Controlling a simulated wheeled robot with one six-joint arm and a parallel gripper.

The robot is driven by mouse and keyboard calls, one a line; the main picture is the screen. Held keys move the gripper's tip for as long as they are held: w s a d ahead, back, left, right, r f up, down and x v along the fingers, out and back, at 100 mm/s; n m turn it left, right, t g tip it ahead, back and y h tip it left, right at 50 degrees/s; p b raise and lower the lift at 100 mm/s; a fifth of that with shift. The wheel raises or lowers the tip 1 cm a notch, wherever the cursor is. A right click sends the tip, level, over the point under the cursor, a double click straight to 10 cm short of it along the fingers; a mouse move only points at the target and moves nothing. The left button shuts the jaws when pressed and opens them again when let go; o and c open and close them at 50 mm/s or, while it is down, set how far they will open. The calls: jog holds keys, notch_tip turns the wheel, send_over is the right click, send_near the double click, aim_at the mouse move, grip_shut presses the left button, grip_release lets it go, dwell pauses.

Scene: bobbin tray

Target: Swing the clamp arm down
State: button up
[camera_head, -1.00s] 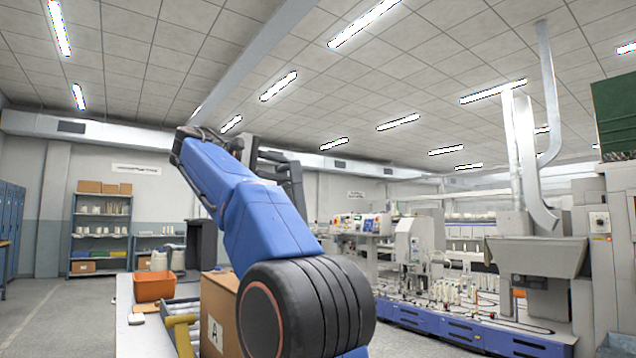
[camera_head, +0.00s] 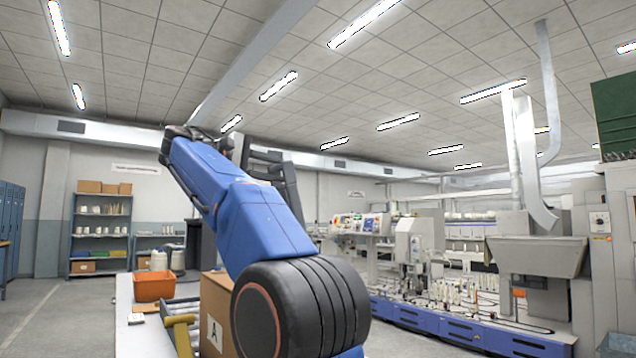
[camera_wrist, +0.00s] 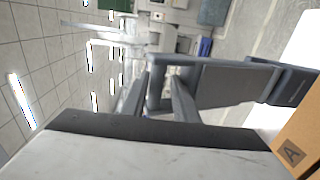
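A yellow bar-shaped part (camera_head: 181,334) shows on the white table at the lower left in the head view, beside a cardboard box. It may belong to the clamp, but I cannot make out a clamp arm for certain. The box and my own arm hide part of that area. My gripper (camera_head: 277,168) is raised high behind my blue arm, well away from the table. In the wrist view, grey parts of my gripper (camera_wrist: 168,95) show against the ceiling and the room. Nothing is seen between the fingers, and their gap is unclear.
A cardboard box (camera_head: 216,300) marked A stands close to my arm; it also shows in the wrist view (camera_wrist: 301,140). An orange bin (camera_head: 154,287) stands on the white table (camera_head: 136,338). A blue-based machine (camera_head: 440,322) is at the right. The air around my gripper is clear.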

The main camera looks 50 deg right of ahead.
jog(key=shift+w+f, duration=0.1)
jog(key=w+a+f, duration=0.2)
jog(key=a+f, duration=0.3)
jog(key=a, duration=0.4)
jog(key=shift+w+a+f, duration=0.15)
jog(key=shift+a, duration=0.05)
dwell(1.0)
jog(key=shift+a, duration=0.15)
